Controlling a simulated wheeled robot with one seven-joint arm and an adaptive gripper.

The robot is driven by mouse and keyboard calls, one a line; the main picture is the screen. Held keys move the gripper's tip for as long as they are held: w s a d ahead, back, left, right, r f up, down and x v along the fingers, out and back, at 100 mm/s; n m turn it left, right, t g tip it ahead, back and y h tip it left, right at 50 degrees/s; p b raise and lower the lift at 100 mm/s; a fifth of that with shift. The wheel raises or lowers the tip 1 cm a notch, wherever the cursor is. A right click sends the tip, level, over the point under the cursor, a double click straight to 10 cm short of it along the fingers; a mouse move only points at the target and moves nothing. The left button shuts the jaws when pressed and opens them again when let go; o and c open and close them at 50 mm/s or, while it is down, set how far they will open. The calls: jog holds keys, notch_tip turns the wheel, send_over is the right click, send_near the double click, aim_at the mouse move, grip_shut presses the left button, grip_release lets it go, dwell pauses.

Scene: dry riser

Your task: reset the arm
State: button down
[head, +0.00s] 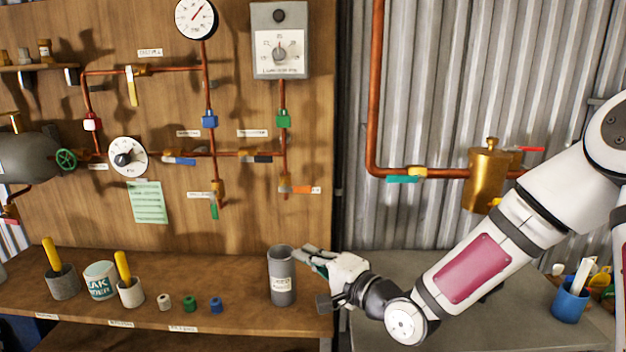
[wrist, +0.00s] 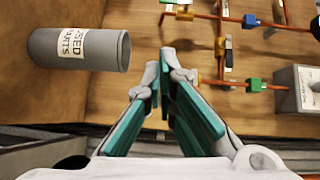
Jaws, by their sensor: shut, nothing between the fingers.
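My arm (head: 480,268) reaches in from the right side of the head view. My gripper (head: 312,254) is at its end, over the right part of the wooden bench, beside the upper right of a grey cup (head: 282,280). The gripper is shut and empty. In the wrist view its teal-padded fingers (wrist: 165,62) point towards the wooden board. The grey cup also shows there, labelled "USED PARTS" (wrist: 85,49), to the left of the fingers and apart from them. Its inside is hidden in the head view.
On the bench (head: 240,308) stand a leak-finder tub (head: 100,282), two cups with yellow-handled tools, and white, green and blue fittings. Copper pipes with valves and gauges cover the board (head: 240,215) behind. A blue cup (head: 570,302) stands on the grey counter at right.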

jog(key=s+d+f+n+g+h, duration=0.3)
jog(key=d+n+h, duration=0.3)
jog(key=d+h, duration=0.15)
jog(key=s+d+r+n+g+h, duration=0.1)
jog(key=s+d+r+g+h, duration=0.1)
jog(key=s+d+r+h, duration=0.5)
jog(key=s+d+r+n+g+y, duration=0.1)
jog(key=s+d+r, duration=0.1)
jog(key=s, duration=0.9)
jog(key=s+d+r+g+y, duration=0.1)
jog(key=s+d+r+g, duration=0.1)
jog(key=s, duration=0.9)
jog(key=shift+d+n+g+y, duration=0.3)
jog(key=shift+d+n+y, duration=0.1)
jog(key=shift+d, duration=0.35)
